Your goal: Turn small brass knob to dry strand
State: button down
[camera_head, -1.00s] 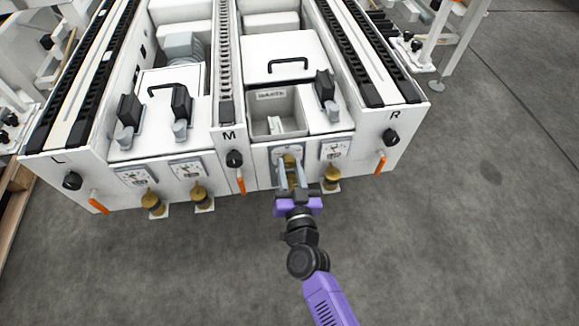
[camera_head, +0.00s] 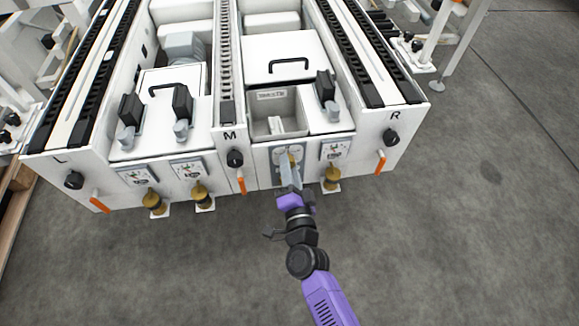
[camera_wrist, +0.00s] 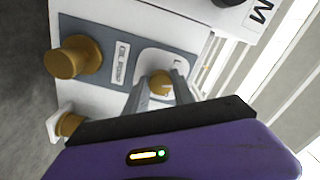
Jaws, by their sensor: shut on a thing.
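The small brass knob (camera_wrist: 158,84) sits on a pale dial plate on a grey panel (camera_wrist: 120,30) in the wrist view. My gripper (camera_wrist: 160,90) has its two grey fingers on either side of the knob, shut on it. In the head view my gripper (camera_head: 290,172) reaches the panel (camera_head: 278,156) below the open bin, and its fingers partly cover the knob. A larger brass knob (camera_wrist: 75,57) is on the same panel, apart from my fingers. The dial markings are mostly hidden or too small to read.
Other brass fittings (camera_head: 153,203) stand along the machine's front, one (camera_head: 331,178) close right of my gripper. Orange levers (camera_head: 241,181) and black knobs (camera_head: 235,158) flank the panel. The grey floor in front is clear.

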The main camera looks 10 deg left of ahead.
jog(key=shift+m, duration=1.1)
jog(key=c, duration=1.1)
grip_release()
jog(key=shift+o, duration=0.2)
jog(key=p+v, duration=0.2)
jog(key=v, duration=0.6)
